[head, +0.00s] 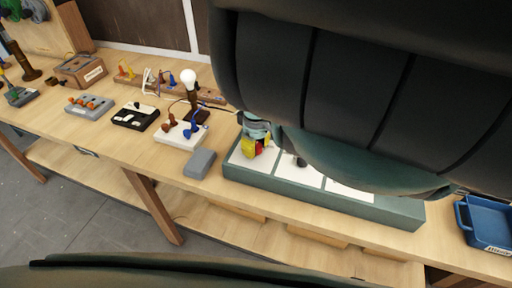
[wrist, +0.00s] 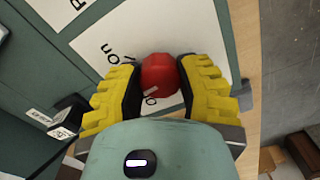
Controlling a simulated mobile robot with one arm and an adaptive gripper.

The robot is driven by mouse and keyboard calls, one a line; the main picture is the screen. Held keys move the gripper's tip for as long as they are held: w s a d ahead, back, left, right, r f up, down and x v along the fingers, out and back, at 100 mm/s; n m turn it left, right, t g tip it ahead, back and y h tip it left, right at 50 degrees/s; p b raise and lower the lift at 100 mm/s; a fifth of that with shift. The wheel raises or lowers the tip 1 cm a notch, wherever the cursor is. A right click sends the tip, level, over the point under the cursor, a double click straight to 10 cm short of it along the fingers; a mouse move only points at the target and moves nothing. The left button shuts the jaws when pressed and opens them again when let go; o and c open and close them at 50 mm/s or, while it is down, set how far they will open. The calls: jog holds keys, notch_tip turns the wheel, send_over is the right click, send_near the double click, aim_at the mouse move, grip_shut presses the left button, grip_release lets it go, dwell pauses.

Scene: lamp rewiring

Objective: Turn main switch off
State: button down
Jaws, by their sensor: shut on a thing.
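The red switch knob (wrist: 160,75) stands between my yellow fingers in the wrist view. It is on a white panel (wrist: 115,40) that bears the word "On" and other partly cut-off lettering. My gripper (wrist: 160,90) is shut on the knob, with one finger against each side. In the head view my gripper (head: 258,147) is at the left end of the long teal box (head: 305,195), over its leftmost white panel. Only a little red shows there between the fingers. My arm hides much of the box from above.
A grey block (head: 199,163) lies just left of the teal box. A lamp with a white bulb (head: 189,79) and a white block (head: 176,138) with brown and blue plugs stand further left. A blue bin (head: 487,222) is at the right. The bench's front edge runs close by the box.

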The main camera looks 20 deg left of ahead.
jog(key=n, duration=0.4)
jog(key=shift+n+b, duration=0.3)
jog(key=shift+b, duration=0.1)
jog(key=shift+n, duration=1.5)
jog(key=c, duration=0.5)
grip_release()
jog(key=shift+r, duration=0.15)
